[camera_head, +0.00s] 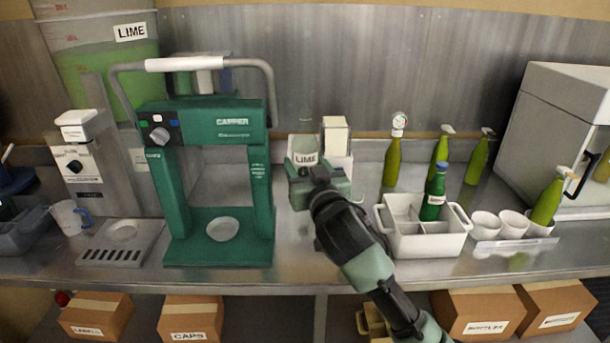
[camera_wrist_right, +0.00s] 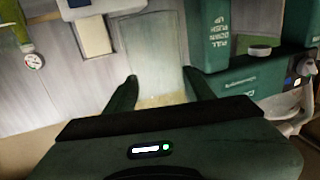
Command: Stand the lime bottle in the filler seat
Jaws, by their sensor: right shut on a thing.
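My right gripper (camera_head: 308,178) is in the middle of the head view, raised over the bench. It is shut on the lime bottle (camera_head: 305,159), a clear bottle with a white LIME label, which looks upright. In the right wrist view the pale, see-through bottle (camera_wrist_right: 155,68) shows between the two dark fingers (camera_wrist_right: 163,88). Its lower part is hidden by my gripper. The filler (camera_head: 76,155) stands at the left under a tank labelled LIME (camera_head: 131,32). Its seat (camera_head: 122,232) is a round spot on the slotted drip tray and looks empty. My left gripper is not in view.
The green capper (camera_head: 215,120), with its tall handle, stands between my gripper and the filler. A white mug (camera_head: 70,217) is left of the drip tray. A white crate (camera_head: 425,242) holds a green bottle. Several green bottles and white cups (camera_head: 486,225) stand at the right.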

